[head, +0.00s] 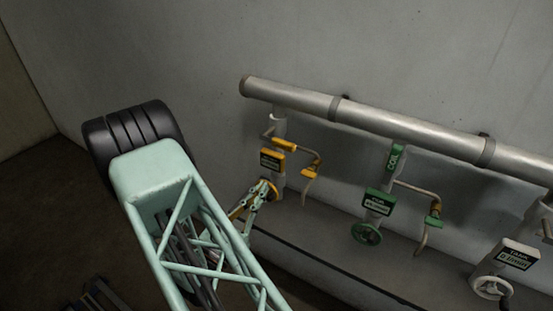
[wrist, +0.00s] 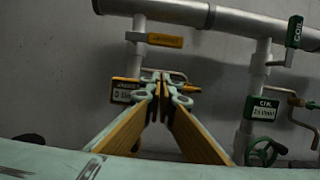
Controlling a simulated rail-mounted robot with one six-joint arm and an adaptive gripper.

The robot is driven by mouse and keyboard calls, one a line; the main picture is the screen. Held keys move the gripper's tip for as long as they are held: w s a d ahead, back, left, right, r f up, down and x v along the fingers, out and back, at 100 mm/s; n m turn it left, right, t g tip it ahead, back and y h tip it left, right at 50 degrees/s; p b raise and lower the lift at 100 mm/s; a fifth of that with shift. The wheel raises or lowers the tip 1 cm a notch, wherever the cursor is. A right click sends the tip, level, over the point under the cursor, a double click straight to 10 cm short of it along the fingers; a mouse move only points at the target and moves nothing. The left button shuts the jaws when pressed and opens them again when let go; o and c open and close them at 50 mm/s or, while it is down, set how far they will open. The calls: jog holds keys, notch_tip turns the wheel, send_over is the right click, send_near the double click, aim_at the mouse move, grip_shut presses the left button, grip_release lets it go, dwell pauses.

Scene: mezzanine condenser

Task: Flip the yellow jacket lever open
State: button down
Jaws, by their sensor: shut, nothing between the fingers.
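The yellow jacket lever (head: 284,146) is a short bar lying crosswise at the top of the left branch pipe. It also shows in the wrist view (wrist: 165,40), roughly level and pointing right, with lettering too blurred to read. My gripper (head: 266,188) is shut and empty in front of the lower part of that branch. In the wrist view its fingertips (wrist: 163,77) meet below the lever, apart from it in the picture. The fingers hide part of the branch pipe and its side fitting.
A yellow-framed display (head: 271,161) and a yellow side tap (head: 313,172) sit close below the lever. A thick grey pipe (head: 300,98) runs above. To the right are a green COIL lever (head: 396,157), a green handwheel (head: 366,233) and a white handwheel (head: 491,287).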

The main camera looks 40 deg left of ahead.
aim_at(276, 142)
jog(key=shift+w, duration=0.15)
jog(key=w+a+r+p, duration=0.2)
jog(key=w+r, duration=0.4)
jog(key=w, duration=0.3)
jog(key=shift+r+p, duration=0.2)
jog(key=shift+p, duration=0.55)
jog(key=shift+r+n, duration=0.15)
jog(key=shift+n, duration=0.15)
dwell(0.4)
jog(key=shift+w, duration=0.1)
